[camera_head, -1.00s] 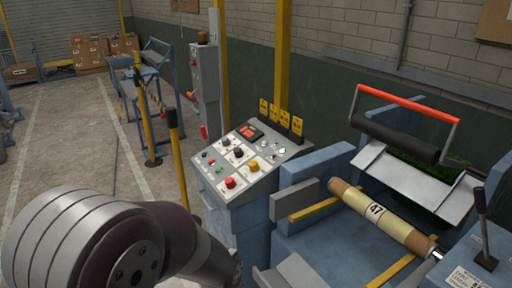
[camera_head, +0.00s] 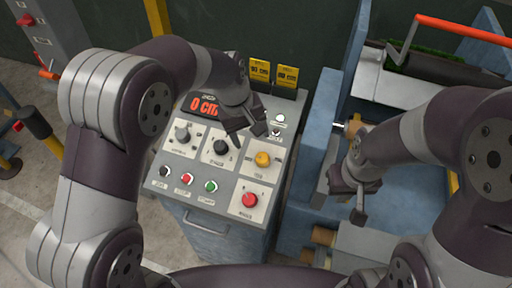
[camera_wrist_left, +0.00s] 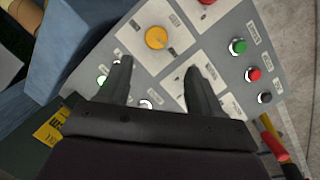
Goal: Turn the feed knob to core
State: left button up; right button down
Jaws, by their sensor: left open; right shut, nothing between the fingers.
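My left gripper (camera_head: 248,137) is open over the panel's upper part, between the black and yellow knobs in the picture. In the left wrist view its two fingers (camera_wrist_left: 158,82) point at the panel, with the yellow knob (camera_wrist_left: 156,38) beyond their tips. My right gripper (camera_head: 358,218) is shut and empty, right of the panel.
A red button (camera_head: 249,199) and a row of small buttons, including a green one (camera_head: 211,186), lie low on the panel. A red display (camera_head: 204,105) and yellow tags (camera_head: 273,73) are at its back. Blue machinery (camera_head: 309,175) stands close on the right.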

aim_at(262, 157)
pick_arm(q)
jog(key=x, duration=0.2)
jog(key=d+p+x, duration=0.1)
jog(key=x, duration=0.5)
jog(key=shift+s+d+r+p, duration=0.1)
jog(key=shift+s+d+p, duration=0.15)
jog(key=shift+d+p, duration=0.05)
jog(key=shift+w+a+f, duration=0.1)
jog(key=shift+f, duration=0.4)
jog(key=shift+w+a+f, duration=0.1)
jog(key=shift+w+f, duration=0.05)
jog(key=shift+f, duration=0.3)
jog(key=shift+a+f, duration=0.15)
jog(key=shift+s+d, duration=0.1)
jog(key=shift+d, duration=0.15)
jog(key=c, duration=1.1)
pick_arm(e)
jog(key=shift+s+d+r, duration=0.15)
jog(key=shift+d+r, duration=0.15)
jog(key=shift+r, duration=0.2)
jog(key=shift+s+d+r, duration=0.15)
jog(key=shift+d+r, duration=0.1)
jog(key=shift+r, duration=0.25)
